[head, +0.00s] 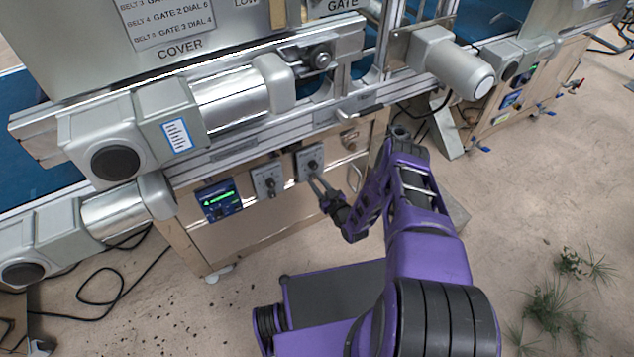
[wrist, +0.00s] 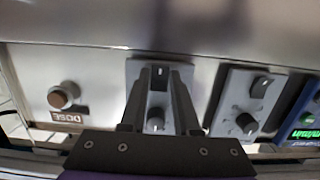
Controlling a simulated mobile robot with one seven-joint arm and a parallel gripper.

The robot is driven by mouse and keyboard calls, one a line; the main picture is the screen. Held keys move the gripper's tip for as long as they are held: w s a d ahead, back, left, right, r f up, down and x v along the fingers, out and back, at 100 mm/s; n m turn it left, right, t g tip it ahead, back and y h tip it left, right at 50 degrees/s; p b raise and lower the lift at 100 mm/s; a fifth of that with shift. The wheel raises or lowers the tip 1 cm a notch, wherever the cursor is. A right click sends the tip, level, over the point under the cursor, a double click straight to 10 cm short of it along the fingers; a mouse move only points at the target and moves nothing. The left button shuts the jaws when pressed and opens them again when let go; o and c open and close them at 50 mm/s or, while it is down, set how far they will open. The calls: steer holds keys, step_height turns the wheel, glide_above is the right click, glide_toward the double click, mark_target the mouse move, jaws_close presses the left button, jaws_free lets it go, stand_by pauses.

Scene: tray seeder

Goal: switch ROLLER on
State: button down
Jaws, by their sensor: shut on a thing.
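A grey switch plate (head: 309,158) is on the front of the steel cabinet, with a dark knob (head: 312,164) showing in the head view. My gripper (head: 313,179) reaches this plate from below right. In the wrist view, which is upside down, my gripper (wrist: 160,72) has its fingertips on either side of a small dark switch knob (wrist: 160,73) with a pale mark, and is shut on it. A second round knob (wrist: 155,121) on the same plate shows between the finger bases. I cannot read a ROLLER label; the fingers hide parts of the plate.
A similar plate (head: 267,181) with two knobs is to the left, then a lit green display (head: 218,199). A brown knob (wrist: 63,95) labelled DOSE is on the other side in the wrist view. Conveyor motors overhang above. Floor in front is open, with cables at left.

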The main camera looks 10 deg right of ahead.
steer(key=shift+w, duration=0.1)
steer(key=c, duration=0.6)
jaws_free()
steer(key=shift+c, duration=0.2)
